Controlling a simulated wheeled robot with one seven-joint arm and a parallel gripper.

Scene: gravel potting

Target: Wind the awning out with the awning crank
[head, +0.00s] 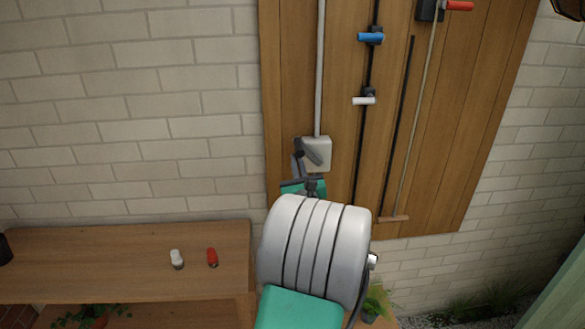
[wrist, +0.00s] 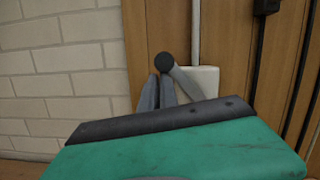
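The awning crank (head: 317,150) is a dark grey arm on a pale box (head: 322,163) fixed to the wooden panel. In the wrist view, the crank's round dark knob (wrist: 165,61) faces me, and its arm (wrist: 186,86) slants down right to the box (wrist: 208,80). My gripper (head: 297,150) reaches up to the knob from below, at the crank's left side. Its two grey fingers (wrist: 158,82) are close together with their tips at the knob. I cannot tell whether they clasp it. My green wrist housing hides the fingers' lower parts.
Other rods with a blue handle (head: 371,37), a white handle (head: 364,100) and a red handle (head: 459,6) are on the panel to the right. A wooden shelf (head: 110,262) at left carries a white item (head: 177,259) and a red item (head: 212,257). A pale pipe (head: 319,70) rises from the box.

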